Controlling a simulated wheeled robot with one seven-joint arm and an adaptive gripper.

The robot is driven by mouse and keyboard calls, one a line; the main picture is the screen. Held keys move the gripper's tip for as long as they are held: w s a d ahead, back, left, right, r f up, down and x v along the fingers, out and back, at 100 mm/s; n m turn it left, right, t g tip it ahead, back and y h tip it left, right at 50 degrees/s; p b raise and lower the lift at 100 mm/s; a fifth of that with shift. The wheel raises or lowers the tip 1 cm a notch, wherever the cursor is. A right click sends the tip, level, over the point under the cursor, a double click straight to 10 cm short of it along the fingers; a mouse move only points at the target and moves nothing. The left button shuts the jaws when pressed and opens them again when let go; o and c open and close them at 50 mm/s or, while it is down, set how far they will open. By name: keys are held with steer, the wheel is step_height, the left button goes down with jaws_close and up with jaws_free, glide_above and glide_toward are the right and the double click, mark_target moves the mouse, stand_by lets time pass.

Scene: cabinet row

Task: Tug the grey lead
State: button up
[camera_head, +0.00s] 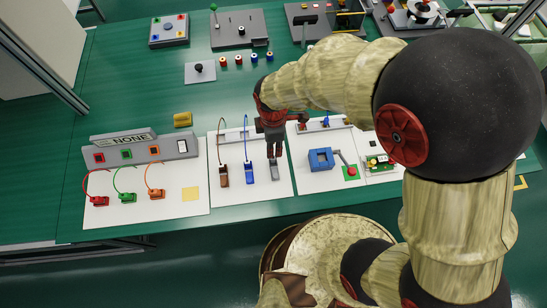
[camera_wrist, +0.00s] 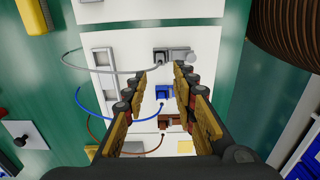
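The grey lead (camera_wrist: 100,70) curves from a white slotted strip on the left to a grey plug (camera_wrist: 146,63) at a grey block (camera_wrist: 174,56) in the wrist view. In the head view the grey block (camera_head: 274,172) lies just below my gripper (camera_head: 274,154), which hides the lead. My gripper (camera_wrist: 161,72) is open in the wrist view, its fingertips on either side of the grey plug in the picture.
A blue lead (camera_head: 247,145) with its blue block (camera_head: 249,173) and a brown block (camera_head: 223,178) sit left of the grey one on the same white panel. A blue box (camera_head: 320,158) stands on the panel to the right. A grey console (camera_head: 140,150) stands left.

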mark_target(273, 160)
step_height(273, 160, down, 9)
steer(key=b, duration=0.5)
steer(key=shift+r, duration=0.2)
jaws_close()
stand_by(1.2)
steer(key=shift+r+p, duration=0.25)
steer(key=shift+p, duration=0.25)
stand_by(4.8)
